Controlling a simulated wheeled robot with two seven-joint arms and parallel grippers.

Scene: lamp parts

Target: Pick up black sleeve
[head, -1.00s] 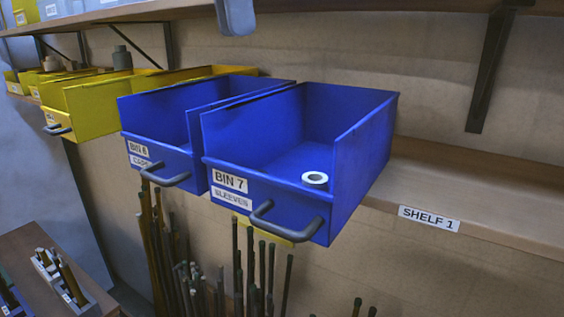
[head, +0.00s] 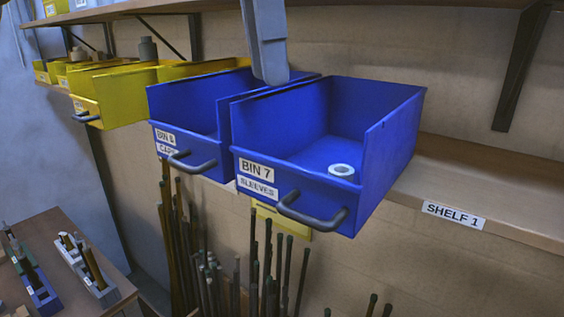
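The blue bin labelled BIN 7 SLEEVES (head: 398,135) stands on the shelf with its front sticking out. Inside it, near the front right, is one short ring-shaped sleeve (head: 342,170). It looks white, with a dark hole. I see no black sleeve; part of the bin floor is hidden behind its front wall. My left gripper (head: 270,78) reaches down from the top edge, tip near the back of the two blue bins, above and left of the sleeve and apart from it. Only one grey-blue slab of it shows, so its opening is unclear. My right gripper is out of view.
A second blue bin, BIN 8 (head: 185,108), stands close on the left, with yellow bins (head: 125,97) beyond. An upper shelf (head: 160,8) overhangs. Shelf 1 (head: 495,200) is bare at right. Rods (head: 205,270) stand below; a table (head: 60,235) with small trays is lower left.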

